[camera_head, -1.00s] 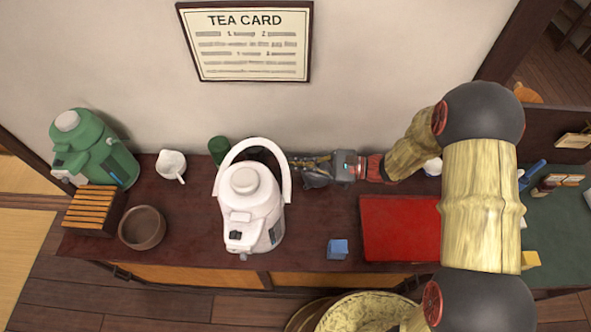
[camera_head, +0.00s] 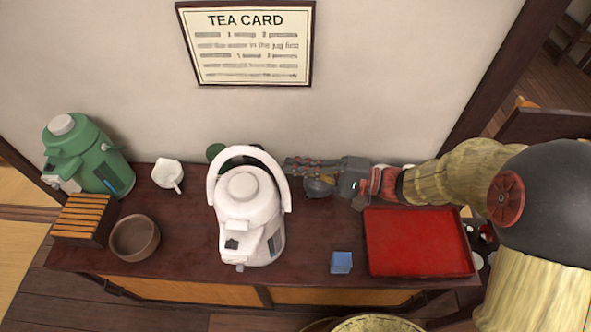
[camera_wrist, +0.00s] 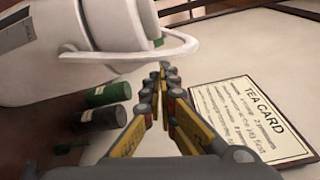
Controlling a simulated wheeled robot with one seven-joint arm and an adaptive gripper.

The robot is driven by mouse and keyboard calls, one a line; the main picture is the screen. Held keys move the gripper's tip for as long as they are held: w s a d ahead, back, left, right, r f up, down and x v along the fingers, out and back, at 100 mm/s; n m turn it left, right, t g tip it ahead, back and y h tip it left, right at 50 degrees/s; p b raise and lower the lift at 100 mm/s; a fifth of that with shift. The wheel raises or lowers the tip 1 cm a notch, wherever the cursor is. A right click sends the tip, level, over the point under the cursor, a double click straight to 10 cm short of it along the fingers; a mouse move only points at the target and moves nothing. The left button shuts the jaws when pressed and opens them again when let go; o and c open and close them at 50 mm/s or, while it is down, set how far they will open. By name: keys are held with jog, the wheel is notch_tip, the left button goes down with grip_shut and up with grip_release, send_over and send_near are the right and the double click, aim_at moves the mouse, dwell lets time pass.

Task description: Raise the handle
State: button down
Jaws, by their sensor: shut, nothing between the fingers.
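A white jug (camera_head: 246,210) stands upright on the dark counter. Its white loop handle (camera_head: 281,178) arches up behind the lid, toward the wall. In the wrist view the jug (camera_wrist: 70,40) fills the upper left, and the handle (camera_wrist: 182,46) reaches out from it. My gripper (camera_head: 290,165) lies low behind the counter's middle, just right of the handle. In the wrist view my gripper's fingertips (camera_wrist: 165,70) are together and empty, pointing at the area just below the handle. I cannot tell whether they touch it.
A red tray (camera_head: 415,240) and a blue cube (camera_head: 341,262) are right of the jug. A green flask (camera_head: 95,155), white cup (camera_head: 167,174), slatted box (camera_head: 82,218) and brown bowl (camera_head: 135,238) are left.

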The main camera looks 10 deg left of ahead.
jog(key=shift+s+d+r+n+b, duration=0.1)
jog(key=shift+s+r+n+b, duration=0.2)
jog(key=shift+s, duration=0.3)
jog(key=shift+s+a+r+n+b, duration=0.15)
jog(key=shift+s+n+b, duration=0.15)
jog(key=shift+s+n, duration=0.2)
jog(key=shift+s+d+r+n+b, duration=0.15)
jog(key=shift+s+r+n+b, duration=0.15)
jog(key=shift+s, duration=0.35)
jog(key=w+d+p, duration=0.1)
jog(key=w+d, duration=0.2)
jog(key=d, duration=0.8)
jog(key=shift+p, duration=0.3)
jog(key=shift+d, duration=0.1)
